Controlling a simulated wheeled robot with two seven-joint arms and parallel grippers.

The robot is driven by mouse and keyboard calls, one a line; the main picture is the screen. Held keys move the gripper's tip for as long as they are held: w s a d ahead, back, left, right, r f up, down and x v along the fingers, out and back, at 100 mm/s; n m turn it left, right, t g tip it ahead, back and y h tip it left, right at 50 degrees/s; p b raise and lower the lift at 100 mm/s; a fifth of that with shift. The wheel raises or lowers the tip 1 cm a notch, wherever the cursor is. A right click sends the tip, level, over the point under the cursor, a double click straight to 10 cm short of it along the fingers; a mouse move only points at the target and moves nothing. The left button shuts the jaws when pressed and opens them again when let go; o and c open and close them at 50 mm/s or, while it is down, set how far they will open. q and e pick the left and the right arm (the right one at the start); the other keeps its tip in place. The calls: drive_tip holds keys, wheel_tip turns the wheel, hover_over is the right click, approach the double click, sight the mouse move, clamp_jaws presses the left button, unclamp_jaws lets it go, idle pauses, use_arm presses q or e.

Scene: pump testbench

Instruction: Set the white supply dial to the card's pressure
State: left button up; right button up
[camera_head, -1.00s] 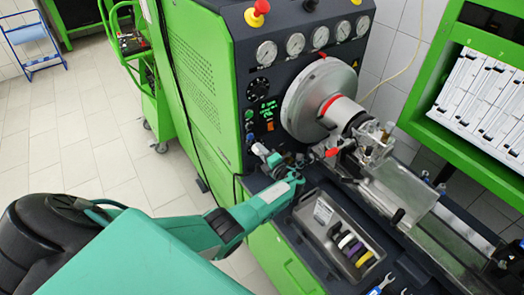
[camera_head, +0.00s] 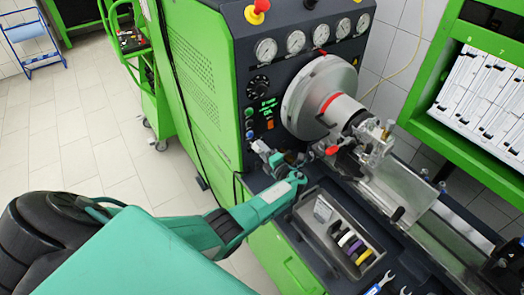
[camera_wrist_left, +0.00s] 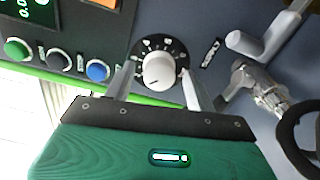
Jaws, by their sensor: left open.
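The white supply dial (camera_wrist_left: 159,71) sits on the dark panel in the left wrist view, a round white knob on a black scale ring with white marks. A short dark mark shows near the knob's lower left edge. My left gripper (camera_wrist_left: 158,84) is open, with one finger on each side of the dial; I cannot tell whether either touches it. In the head view my left gripper (camera_head: 268,156) reaches the lower panel, and the dial is hard to make out there. I cannot read any pressure card. My right gripper is not in view.
Green, black and blue buttons (camera_wrist_left: 97,70) lie left of the dial. A metal fitting with a hose (camera_wrist_left: 262,88) is close on the right. A row of gauges (camera_head: 295,41) and a large metal flywheel (camera_head: 318,92) are above. A tray (camera_head: 372,238) lies in front.

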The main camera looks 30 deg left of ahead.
use_arm(q)
drive_tip(key=b+v, duration=0.2)
drive_tip(key=v, duration=1.1)
drive_tip(key=shift+a, duration=0.15)
